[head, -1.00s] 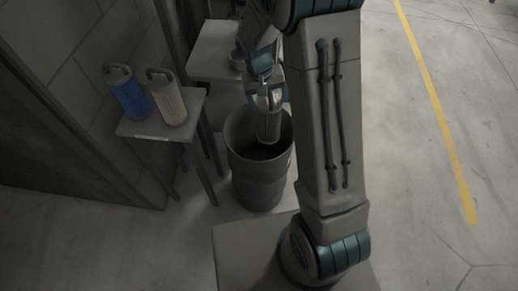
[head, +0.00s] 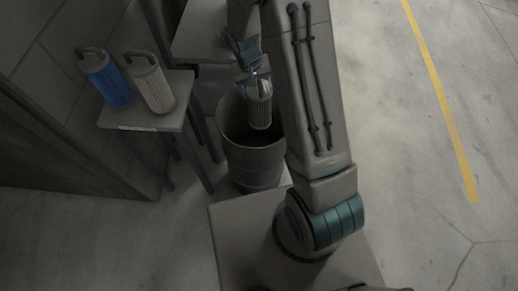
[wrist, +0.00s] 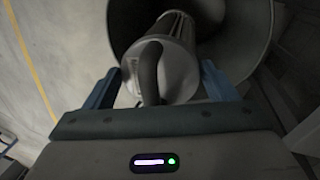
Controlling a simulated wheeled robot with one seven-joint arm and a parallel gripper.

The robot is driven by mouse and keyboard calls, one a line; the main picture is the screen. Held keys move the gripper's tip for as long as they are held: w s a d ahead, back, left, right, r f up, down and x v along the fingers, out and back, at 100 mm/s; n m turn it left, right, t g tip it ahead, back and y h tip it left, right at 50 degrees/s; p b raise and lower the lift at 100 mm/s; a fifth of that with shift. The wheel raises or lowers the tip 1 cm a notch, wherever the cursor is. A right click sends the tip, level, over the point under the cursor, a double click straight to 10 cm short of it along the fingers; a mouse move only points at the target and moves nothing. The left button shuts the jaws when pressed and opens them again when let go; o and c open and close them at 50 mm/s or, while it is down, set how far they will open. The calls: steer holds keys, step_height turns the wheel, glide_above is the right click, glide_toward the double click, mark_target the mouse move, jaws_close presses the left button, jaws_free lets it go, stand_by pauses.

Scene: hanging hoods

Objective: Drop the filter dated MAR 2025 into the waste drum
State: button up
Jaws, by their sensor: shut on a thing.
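My gripper (head: 252,76) is shut on the handle of a pale grey cylindrical filter (head: 260,103). In the head view the filter hangs upright over the mouth of the dark waste drum (head: 252,162), its lower end at or just inside the rim. In the wrist view the filter's pale cap and dark handle (wrist: 152,72) sit between the blue fingers (wrist: 160,88), with the drum's round opening (wrist: 240,50) behind it. No date can be read on the held filter; a small label patch on its cap is too small to read.
A small table (head: 165,120) at the left bears a blue filter (head: 106,80) and a whitish filter (head: 152,86), both with handles. Another grey table (head: 200,35) stands behind the drum. Open floor with a yellow line (head: 440,95) lies to the right.

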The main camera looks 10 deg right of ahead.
steer(key=shift+f+b, duration=0.65)
steer(key=shift+f, duration=0.8)
steer(key=o, duration=1.1)
steer(key=shift+c, duration=0.2)
steer(key=shift+r, duration=0.15)
step_height(320, 180, up, 13)
steer(key=a, duration=0.2)
steer(key=shift+a+r+p, duration=0.2)
steer(key=shift+a+p, duration=0.15)
steer(key=shift+p, duration=0.1)
